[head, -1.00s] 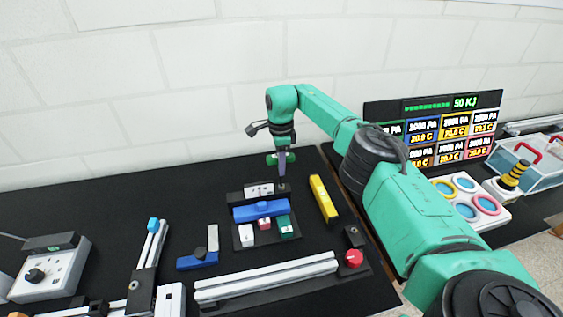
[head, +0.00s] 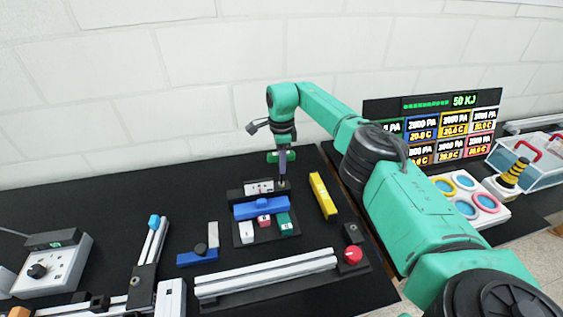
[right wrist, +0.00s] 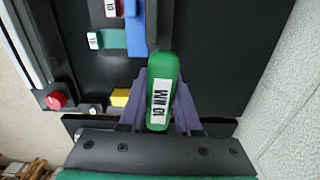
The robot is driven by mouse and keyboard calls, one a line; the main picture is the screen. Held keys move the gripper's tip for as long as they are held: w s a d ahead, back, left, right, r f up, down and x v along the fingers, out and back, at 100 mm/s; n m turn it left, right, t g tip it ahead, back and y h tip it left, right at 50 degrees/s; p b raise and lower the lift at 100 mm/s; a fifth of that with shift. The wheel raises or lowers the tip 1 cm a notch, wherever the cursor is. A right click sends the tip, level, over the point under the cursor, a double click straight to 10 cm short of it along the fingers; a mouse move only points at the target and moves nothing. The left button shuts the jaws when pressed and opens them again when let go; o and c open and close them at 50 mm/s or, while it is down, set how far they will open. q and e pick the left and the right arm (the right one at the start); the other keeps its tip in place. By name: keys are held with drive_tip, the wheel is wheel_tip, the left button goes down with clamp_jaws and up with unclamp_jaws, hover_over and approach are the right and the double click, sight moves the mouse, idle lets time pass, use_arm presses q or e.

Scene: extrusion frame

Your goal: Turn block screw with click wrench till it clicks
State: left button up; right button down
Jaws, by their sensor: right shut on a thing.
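My right gripper (head: 281,155) is shut on a green-handled tool (head: 271,158), above the back right end of a dark rack. In the right wrist view the green handle (right wrist: 160,95), with a white "10 MM" label, lies between the purple fingers of the gripper (right wrist: 160,108). A dark shaft (right wrist: 152,30) runs on from it; its far end is out of that view. I cannot tell whether this is the click wrench. A blue block (head: 197,258) with a dark round knob (head: 200,248) lies left of the rack. Which screw is meant is unclear.
The dark rack holds a blue bar (head: 262,208) and white, red and green labelled pieces. A yellow bar (head: 323,196) lies right of it. A long rail (head: 265,276) and red button (head: 352,255) are in front. A display (head: 435,125) stands right.

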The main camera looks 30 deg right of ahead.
drive_tip(key=shift+f, duration=0.15)
drive_tip(key=shift+r+p, duration=0.75)
drive_tip(key=shift+r, duration=0.35)
drive_tip(key=shift+f, duration=0.15)
drive_tip(key=shift+f+b, duration=0.6)
drive_tip(key=shift+f, duration=0.2)
drive_tip(key=shift+f+b, duration=0.45)
drive_tip(key=shift+f, duration=0.15)
idle(0.4)
drive_tip(key=shift+m, duration=0.7)
